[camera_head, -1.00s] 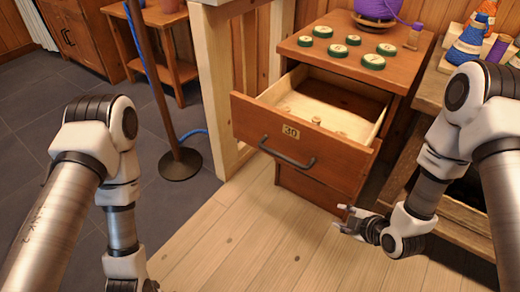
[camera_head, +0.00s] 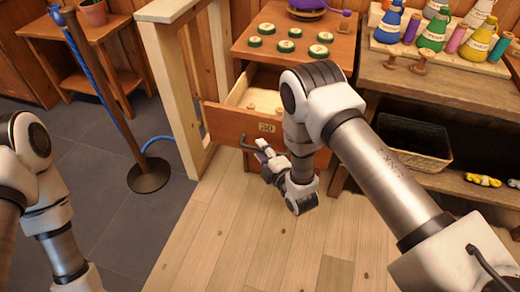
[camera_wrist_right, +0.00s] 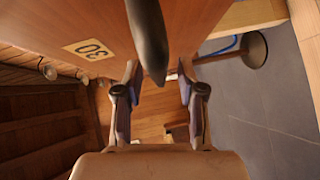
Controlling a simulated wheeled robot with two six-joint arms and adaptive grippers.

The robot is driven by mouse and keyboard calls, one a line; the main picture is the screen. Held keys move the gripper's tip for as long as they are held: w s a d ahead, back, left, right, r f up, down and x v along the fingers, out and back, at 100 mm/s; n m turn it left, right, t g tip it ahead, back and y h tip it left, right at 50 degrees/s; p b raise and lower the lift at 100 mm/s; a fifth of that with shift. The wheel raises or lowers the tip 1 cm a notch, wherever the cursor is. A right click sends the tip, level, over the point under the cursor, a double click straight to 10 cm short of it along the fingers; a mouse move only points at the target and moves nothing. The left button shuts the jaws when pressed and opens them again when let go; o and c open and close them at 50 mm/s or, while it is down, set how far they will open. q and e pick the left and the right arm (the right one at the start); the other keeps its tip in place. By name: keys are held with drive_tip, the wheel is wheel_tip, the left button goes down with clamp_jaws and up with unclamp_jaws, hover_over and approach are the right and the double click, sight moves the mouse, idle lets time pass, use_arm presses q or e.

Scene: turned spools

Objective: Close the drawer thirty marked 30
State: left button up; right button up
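The drawer marked 30 (camera_head: 225,121) is pulled out of the wooden cabinet (camera_head: 330,50), its light inside showing small round pieces. Its front and label also fill the upper left of the right wrist view (camera_wrist_right: 90,50). My right gripper (camera_head: 263,153) is at the drawer front, close to the dark bar handle (camera_head: 246,143). In the right wrist view, the fingers (camera_wrist_right: 159,75) are spread apart, with the handle (camera_wrist_right: 149,40) showing between them. Whether they touch it I cannot tell. My right forearm hides the drawer's right part. My left gripper is out of view.
Several green-topped discs (camera_head: 288,46) lie on the cabinet top. A shelf (camera_head: 420,85) with spools and a dark basket (camera_head: 413,141) stands to the right. A post with a round base (camera_head: 148,175) and a blue rope stand left. The wood floor in front is clear.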

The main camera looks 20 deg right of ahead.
drive_tip(key=shift+w+f, duration=0.1)
drive_tip(key=shift+w, duration=0.3)
clamp_jaws()
drive_tip(key=shift+d, duration=0.1)
